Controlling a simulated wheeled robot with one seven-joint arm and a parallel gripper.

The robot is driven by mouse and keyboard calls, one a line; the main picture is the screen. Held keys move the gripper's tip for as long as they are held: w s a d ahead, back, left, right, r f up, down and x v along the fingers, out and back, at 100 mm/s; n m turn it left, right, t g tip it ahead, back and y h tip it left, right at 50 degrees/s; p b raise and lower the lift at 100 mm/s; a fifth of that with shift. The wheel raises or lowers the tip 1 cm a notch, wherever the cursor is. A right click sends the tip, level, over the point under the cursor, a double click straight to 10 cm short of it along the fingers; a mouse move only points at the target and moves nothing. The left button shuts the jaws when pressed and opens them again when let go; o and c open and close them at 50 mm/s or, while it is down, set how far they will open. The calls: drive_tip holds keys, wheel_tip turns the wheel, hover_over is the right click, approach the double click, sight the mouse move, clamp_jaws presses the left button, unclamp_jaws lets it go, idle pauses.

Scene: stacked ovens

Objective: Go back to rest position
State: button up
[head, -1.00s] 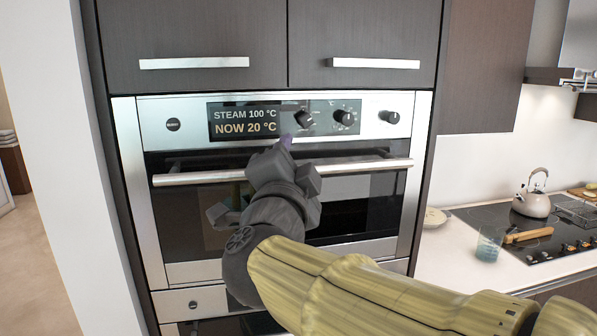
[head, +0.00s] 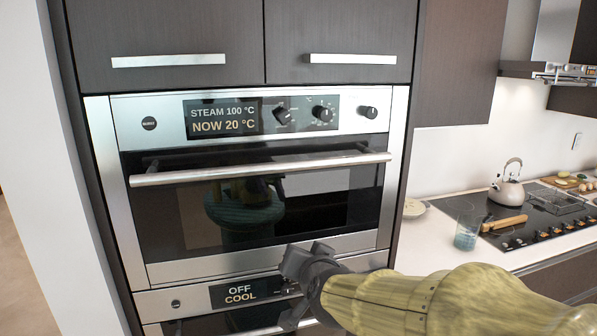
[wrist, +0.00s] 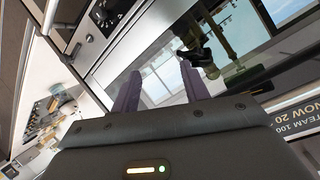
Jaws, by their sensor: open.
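My gripper (head: 304,281) is low in the head view, in front of the strip between the upper and lower ovens; its fingers are hard to make out there. In the wrist view its two purple fingers (wrist: 160,88) stand apart with nothing between them. The upper oven (head: 255,215) has its door shut, and its display (head: 222,118) reads STEAM 100 °C, NOW 20 °C. The lower oven's display (head: 240,293) reads OFF, COOL; part of that panel is hidden behind my arm.
The upper oven's bar handle (head: 262,169) sticks out above my gripper. To the right are a counter with a glass (head: 467,232), a hob (head: 520,214) and a kettle (head: 507,184). Cabinets with handles (head: 168,60) are above. Open floor (head: 22,270) shows at the left.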

drive_tip(key=s+d+f+n+g+h, duration=0.1)
drive_tip(key=s+d+f+g, duration=0.4)
drive_tip(key=s+d+f, duration=0.2)
drive_tip(key=s+d+f+n+g+h, duration=0.1)
drive_tip(key=s+d+f+g, duration=0.4)
drive_tip(key=f, duration=0.7)
drive_tip(key=s+d+n+p, duration=0.1)
drive_tip(key=s+d, duration=0.1)
drive_tip(key=s, duration=0.1)
drive_tip(key=shift+s+f+g+h, duration=0.3)
drive_tip(key=shift+h, duration=0.1)
drive_tip(key=shift+c, duration=0.3)
